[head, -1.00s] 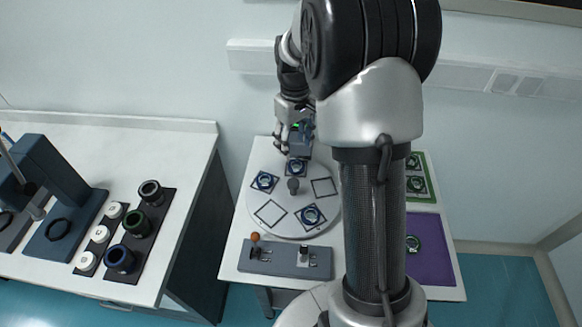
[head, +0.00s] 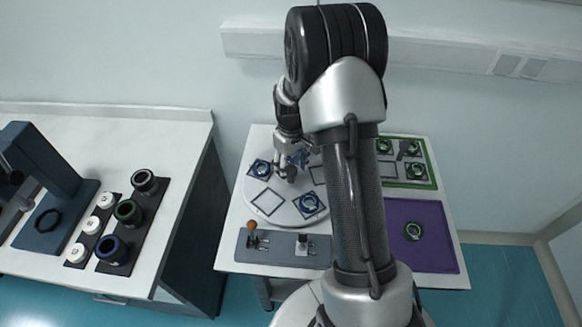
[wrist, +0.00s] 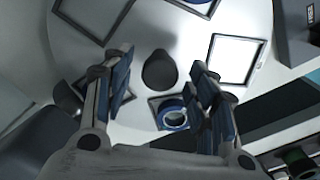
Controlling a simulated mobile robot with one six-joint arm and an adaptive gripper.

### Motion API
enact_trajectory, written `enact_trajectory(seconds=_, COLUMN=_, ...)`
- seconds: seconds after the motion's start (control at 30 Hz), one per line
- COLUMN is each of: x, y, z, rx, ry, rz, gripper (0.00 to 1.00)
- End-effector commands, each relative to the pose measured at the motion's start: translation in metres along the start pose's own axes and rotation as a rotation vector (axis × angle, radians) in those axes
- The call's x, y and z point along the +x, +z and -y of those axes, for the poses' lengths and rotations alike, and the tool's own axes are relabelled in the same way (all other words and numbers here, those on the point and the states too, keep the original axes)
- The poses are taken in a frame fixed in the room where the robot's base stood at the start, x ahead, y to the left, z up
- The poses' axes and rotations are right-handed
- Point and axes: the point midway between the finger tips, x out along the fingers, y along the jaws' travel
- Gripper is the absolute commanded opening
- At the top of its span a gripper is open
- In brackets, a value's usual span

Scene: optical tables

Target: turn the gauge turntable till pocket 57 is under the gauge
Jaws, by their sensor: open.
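The gauge turntable (head: 284,215) is a pale round disc on the middle table. Square pockets lie around its rim; some hold blue ring parts (head: 309,204), others are empty outlines (head: 268,202). A dark knob (head: 289,173) stands at its centre. My gripper (head: 284,168) is at the knob. In the wrist view my open fingers (wrist: 162,68) are on either side of the knob (wrist: 159,72), with gaps showing. One blue ring part (wrist: 172,115) shows partly behind the right finger. The gauge at the back is hidden behind my gripper. No pocket number is legible.
A grey plate with an orange-knobbed lever (head: 251,227) lies in front of the turntable. A purple mat (head: 440,240) and a green-edged tray (head: 433,165) lie on the right. A bench (head: 180,180) with dark and white cylinders stands on the left, across a gap.

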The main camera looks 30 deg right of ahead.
Motion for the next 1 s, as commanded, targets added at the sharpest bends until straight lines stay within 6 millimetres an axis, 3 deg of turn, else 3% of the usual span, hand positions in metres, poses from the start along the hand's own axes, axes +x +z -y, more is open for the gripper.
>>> enact_trajectory(seconds=0.23, x=0.0003, y=0.0, z=0.0, rx=0.0, ry=0.0, rz=0.0, gripper=0.53)
enact_trajectory(seconds=1.0, x=0.0001, y=0.0, z=0.0, rx=0.0, ry=0.0, rz=0.0, gripper=0.01)
